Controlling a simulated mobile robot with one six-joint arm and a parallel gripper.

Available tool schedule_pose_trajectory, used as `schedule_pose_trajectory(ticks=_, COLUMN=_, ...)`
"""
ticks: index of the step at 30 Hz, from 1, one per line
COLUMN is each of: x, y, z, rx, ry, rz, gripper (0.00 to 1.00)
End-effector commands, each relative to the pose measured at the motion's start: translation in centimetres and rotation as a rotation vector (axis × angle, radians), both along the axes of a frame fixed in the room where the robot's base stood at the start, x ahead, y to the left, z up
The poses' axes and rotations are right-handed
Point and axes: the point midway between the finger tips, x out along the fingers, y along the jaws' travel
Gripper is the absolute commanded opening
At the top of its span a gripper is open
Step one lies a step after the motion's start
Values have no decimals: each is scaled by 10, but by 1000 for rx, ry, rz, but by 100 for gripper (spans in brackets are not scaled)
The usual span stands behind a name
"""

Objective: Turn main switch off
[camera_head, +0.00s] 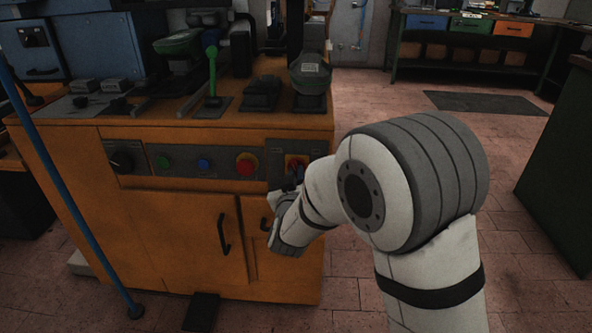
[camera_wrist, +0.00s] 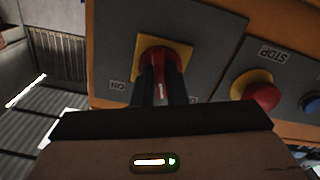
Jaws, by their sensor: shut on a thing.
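The main switch is a red rotary knob on a yellow square plate (camera_head: 297,161), at the right end of the orange machine's control panel. In the wrist view the red knob (camera_wrist: 158,58) shows close up, with ON and OFF style labels beside its plate. My gripper (camera_head: 289,188) reaches the knob from the front. In the wrist view its two dark fingers (camera_wrist: 161,88) are shut on the knob, one on each side. The fingers hide part of the knob, and its exact turn position is hard to read.
A red stop button (camera_head: 247,164) on yellow, a blue button (camera_head: 205,165), a green button (camera_head: 162,162) and a black knob (camera_head: 121,160) sit left of the switch. A green-handled lever (camera_head: 212,72) stands on top. A blue pole (camera_head: 65,190) rises at left. Floor at right is clear.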

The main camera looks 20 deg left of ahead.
Motion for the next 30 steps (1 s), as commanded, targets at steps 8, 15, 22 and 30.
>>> schedule_pose_trajectory(ticks=8, x=0, y=0, z=1, rx=-228, ry=-52, rz=1, gripper=0)
schedule_pose_trajectory(ticks=15, x=0, y=0, z=0, rx=-366, ry=-86, rz=1, gripper=0)
schedule_pose_trajectory(ticks=22, x=0, y=0, z=0, rx=-435, ry=-102, rz=1, gripper=0)
schedule_pose_trajectory(ticks=30, x=0, y=0, z=-1, rx=-457, ry=-108, rz=1, gripper=0)
